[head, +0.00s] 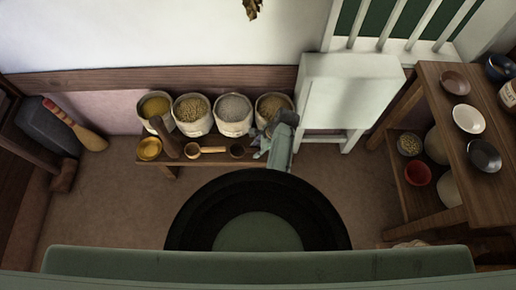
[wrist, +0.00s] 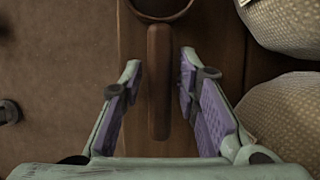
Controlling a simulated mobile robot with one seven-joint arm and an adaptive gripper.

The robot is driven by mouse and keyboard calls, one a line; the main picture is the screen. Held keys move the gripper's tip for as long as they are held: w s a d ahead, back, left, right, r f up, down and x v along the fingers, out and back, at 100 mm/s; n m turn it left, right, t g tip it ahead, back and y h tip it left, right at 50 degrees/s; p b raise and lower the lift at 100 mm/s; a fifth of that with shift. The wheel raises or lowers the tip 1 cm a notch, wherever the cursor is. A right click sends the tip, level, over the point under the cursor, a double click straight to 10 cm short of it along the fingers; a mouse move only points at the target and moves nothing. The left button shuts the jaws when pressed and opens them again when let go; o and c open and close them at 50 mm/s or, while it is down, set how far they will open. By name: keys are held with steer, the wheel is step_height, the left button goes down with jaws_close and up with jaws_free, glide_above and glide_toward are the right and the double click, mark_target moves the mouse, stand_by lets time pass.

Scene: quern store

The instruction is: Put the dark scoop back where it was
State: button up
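The dark scoop (head: 237,151) lies on the low wooden bench in front of the grain sacks, bowl to the left in the head view, handle mostly hidden by my gripper. In the wrist view its brown handle (wrist: 159,85) runs between my two fingers, with the bowl cut off at the top edge. My gripper (wrist: 161,78) is open around the handle, with a visible gap on each side. In the head view my gripper (head: 262,145) is over the bench's right end. A lighter scoop (head: 193,152) lies left of the dark one.
Several open sacks (head: 192,116) of grain stand in a row behind the scoops. A yellow bowl (head: 149,148) and an upright dark wooden piece (head: 164,136) are at the bench's left. A white stand (head: 345,92) is close on the right. Shelves with bowls (head: 468,119) are farther right.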

steer(key=shift+o, duration=0.6)
steer(key=shift+r, duration=0.2)
steer(key=v, duration=1.2)
